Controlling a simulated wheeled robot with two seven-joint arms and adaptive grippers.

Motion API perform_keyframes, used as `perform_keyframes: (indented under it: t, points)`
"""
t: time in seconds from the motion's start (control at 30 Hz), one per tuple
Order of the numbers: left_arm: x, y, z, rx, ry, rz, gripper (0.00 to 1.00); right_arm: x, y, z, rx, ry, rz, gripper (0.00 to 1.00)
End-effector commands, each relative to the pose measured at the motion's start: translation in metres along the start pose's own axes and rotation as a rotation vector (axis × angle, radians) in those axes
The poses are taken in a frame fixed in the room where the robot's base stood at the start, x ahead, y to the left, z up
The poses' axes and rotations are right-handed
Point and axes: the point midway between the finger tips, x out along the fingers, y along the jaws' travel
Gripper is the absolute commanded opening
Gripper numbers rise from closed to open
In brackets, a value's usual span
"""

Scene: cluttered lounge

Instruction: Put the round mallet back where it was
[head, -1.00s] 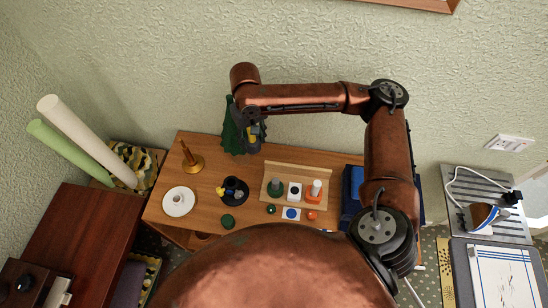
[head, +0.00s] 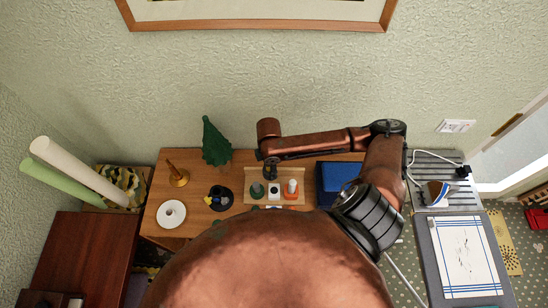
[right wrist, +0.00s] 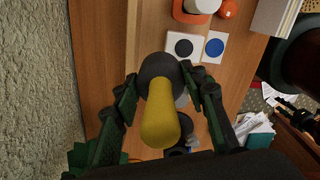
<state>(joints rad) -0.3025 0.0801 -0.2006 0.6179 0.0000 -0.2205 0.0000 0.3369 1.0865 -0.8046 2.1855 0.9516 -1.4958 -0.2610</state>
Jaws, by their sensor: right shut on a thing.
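The round mallet has a yellow handle (right wrist: 160,115) and a dark grey round head (right wrist: 158,66). In the right wrist view it sits between the fingers of my right gripper (right wrist: 160,82), which is shut on it. In the head view my right gripper (head: 270,170) hangs above the back of the wooden rack (head: 312,172); the mallet is hard to make out there.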

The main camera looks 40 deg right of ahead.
Motion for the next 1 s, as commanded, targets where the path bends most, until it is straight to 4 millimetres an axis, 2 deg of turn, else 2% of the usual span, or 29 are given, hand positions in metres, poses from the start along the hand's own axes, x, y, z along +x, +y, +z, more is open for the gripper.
perform_keyframes:
  t: [0.4,0.6,0.93,1.0]
  points:
    - [-0.014,-0.001,-0.004,0.0,0.004,-0.001,0.4,0.037,0.078,0.042,0.003,-0.002,0.003,0.15]
    - [-0.017,-0.001,-0.006,0.0,0.006,-0.001,0.4,0.074,0.103,0.055,0.002,-0.001,0.001,0.15]
    - [-0.018,-0.001,-0.007,0.0,0.007,-0.001,0.4,0.098,0.12,0.064,-0.001,-0.001,0.002,0.15]
    - [-0.018,-0.001,-0.007,0.0,0.007,-0.001,0.4,0.109,0.119,0.064,-0.001,0.0,-0.001,0.15]
